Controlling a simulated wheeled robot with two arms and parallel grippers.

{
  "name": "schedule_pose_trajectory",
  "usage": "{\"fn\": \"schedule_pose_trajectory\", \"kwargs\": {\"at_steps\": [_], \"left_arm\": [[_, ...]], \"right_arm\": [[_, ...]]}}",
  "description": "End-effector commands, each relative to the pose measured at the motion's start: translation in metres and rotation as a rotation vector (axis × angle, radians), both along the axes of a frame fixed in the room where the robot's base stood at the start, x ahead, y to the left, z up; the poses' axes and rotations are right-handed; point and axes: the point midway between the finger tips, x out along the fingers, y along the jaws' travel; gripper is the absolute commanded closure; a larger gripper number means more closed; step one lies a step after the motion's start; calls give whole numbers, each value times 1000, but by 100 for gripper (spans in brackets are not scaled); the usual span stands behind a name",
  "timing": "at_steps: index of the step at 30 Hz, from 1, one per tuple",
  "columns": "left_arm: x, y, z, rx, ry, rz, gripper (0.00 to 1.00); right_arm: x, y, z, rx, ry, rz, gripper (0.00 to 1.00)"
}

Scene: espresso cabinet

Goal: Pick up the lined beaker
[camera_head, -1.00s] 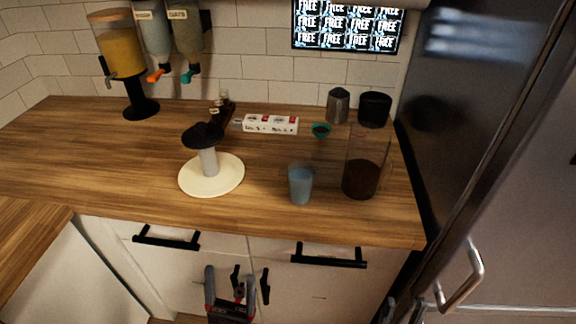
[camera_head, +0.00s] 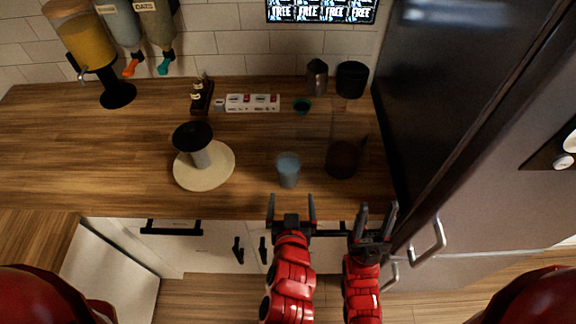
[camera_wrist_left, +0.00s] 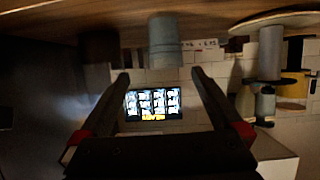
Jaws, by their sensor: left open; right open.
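A small bluish translucent cup (camera_head: 289,171) stands upright near the front edge of the counter. It looks like the beaker, but I cannot make out lines on it. My left gripper (camera_head: 291,208) is open and empty, in front of the counter edge and just below the cup in the head view. In the left wrist view, which is upside down, the cup (camera_wrist_left: 165,42) shows beyond the gap between the open fingers (camera_wrist_left: 160,76). My right gripper (camera_head: 377,215) is open and empty, further right, near the fridge.
A tall clear container with dark contents (camera_head: 343,157) stands close right of the cup. A round-based stand with a black top (camera_head: 199,152) is to the left. A power strip (camera_head: 252,103) lies behind. The dark fridge (camera_head: 440,110) borders the right side. Wooden counter (camera_head: 90,150) is clear at left.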

Motion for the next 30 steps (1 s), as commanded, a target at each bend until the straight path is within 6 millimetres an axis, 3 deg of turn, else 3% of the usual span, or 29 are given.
{"fn": "schedule_pose_trajectory", "kwargs": {"at_steps": [4,9,21,30], "left_arm": [[9,7,-16,-1,27,26,0],[37,7,-30,-3,21,25,0],[86,6,-47,-1,18,20,0],[111,6,-50,2,22,19,0]], "right_arm": [[0,0,-19,0,0,0,50],[0,0,-54,0,1,0,50],[0,0,-126,0,0,0,50],[0,0,-134,0,0,0,50]]}}
